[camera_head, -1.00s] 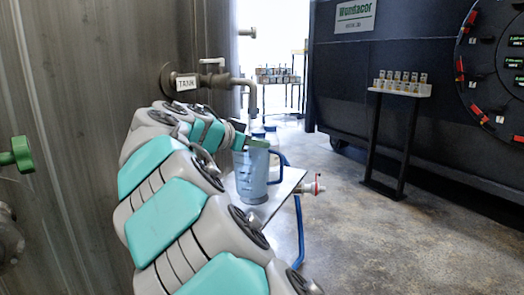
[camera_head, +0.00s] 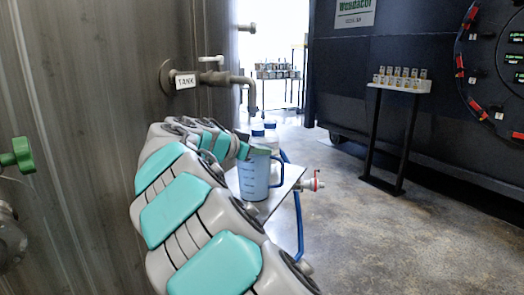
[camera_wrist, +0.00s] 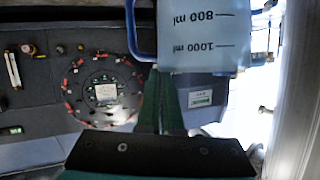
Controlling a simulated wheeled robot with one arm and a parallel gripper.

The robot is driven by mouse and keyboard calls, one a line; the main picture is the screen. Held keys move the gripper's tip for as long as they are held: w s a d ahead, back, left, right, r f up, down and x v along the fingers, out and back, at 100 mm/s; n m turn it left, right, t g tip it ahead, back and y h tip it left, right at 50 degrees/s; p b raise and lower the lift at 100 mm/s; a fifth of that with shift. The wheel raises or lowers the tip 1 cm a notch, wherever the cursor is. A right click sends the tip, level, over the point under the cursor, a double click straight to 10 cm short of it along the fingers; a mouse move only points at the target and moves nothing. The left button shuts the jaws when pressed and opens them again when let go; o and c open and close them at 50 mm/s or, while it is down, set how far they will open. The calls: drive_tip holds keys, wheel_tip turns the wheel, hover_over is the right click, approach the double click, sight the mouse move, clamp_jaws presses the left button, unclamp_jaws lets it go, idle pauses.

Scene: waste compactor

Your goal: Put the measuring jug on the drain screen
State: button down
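The measuring jug (camera_head: 254,180) is translucent blue with a handle on its right. It stands upright at a grey metal plate (camera_head: 286,177) below the tank's tap; I cannot tell whether its base touches. I cannot tell whether this plate is the drain screen. My gripper (camera_head: 258,151) is at the jug's top edge, its fingers close together on the rim. In the wrist view the jug (camera_wrist: 205,30) shows its 800 and 1000 ml marks, and the green fingers (camera_wrist: 161,100) meet at its rim.
The tap spout (camera_head: 251,95) hangs from the tank wall just above and behind the jug. Blue-capped bottles (camera_head: 271,137) stand behind it. A valve (camera_head: 314,181) and blue hose (camera_head: 299,225) are at the plate's right. A stand (camera_head: 398,84) stands farther right, with open floor between.

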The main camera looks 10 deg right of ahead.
drive_tip(key=shift+f+b, duration=0.25)
drive_tip(key=shift+b, duration=0.05)
drive_tip(key=c, duration=1.1)
unclamp_jaws()
drive_tip(key=shift+r, duration=0.1)
drive_tip(key=b+v, duration=0.1)
drive_tip(key=v, duration=1.1)
drive_tip(key=shift+r, duration=0.15)
